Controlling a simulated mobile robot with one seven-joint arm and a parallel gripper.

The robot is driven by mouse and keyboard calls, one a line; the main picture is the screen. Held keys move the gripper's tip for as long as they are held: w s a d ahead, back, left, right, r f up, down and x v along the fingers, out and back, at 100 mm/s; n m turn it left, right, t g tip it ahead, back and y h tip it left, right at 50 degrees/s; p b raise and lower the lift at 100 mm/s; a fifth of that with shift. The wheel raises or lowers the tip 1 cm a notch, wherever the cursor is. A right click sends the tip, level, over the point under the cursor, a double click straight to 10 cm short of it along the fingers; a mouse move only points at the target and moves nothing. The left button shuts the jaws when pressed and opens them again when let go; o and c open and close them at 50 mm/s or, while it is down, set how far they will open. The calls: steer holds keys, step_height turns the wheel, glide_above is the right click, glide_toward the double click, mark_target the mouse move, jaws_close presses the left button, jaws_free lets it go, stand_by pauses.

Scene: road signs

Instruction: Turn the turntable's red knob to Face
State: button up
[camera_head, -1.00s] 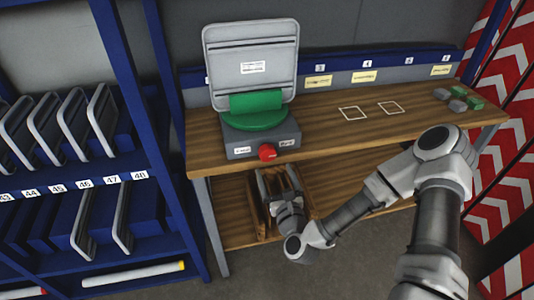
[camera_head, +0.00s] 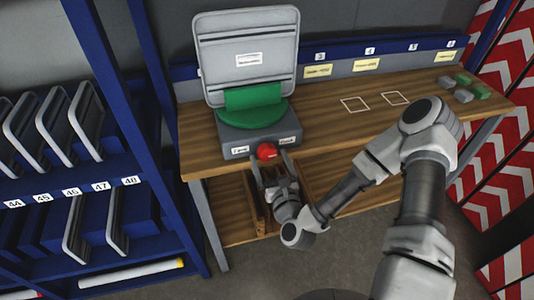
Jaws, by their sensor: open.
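The turntable (camera_head: 225,139) is a grey box with a green round top (camera_head: 238,120), standing on the wooden bench. A grey sign panel (camera_head: 248,75) with a white label stands upright in its green holder (camera_head: 252,95). The red knob (camera_head: 266,151) sticks out of the box's front face, between a white label on the left (camera_head: 240,150) and one on the right (camera_head: 287,140). Their words are too small to read. My gripper (camera_head: 270,160) is open, with one finger on each side of the knob and just below it. I cannot tell whether the fingers touch it.
A blue rack (camera_head: 100,182) with several grey panels stands at the left. The bench top (camera_head: 330,128) is clear to the right of the turntable, with white outlined squares (camera_head: 355,104). Small grey and green blocks (camera_head: 463,95) lie at its right end.

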steer(key=shift+w+a, duration=0.1)
steer(key=shift+w, duration=0.1)
steer(key=shift+c, duration=0.2)
steer(key=c, duration=1.3)
steer(key=shift+c, duration=0.2)
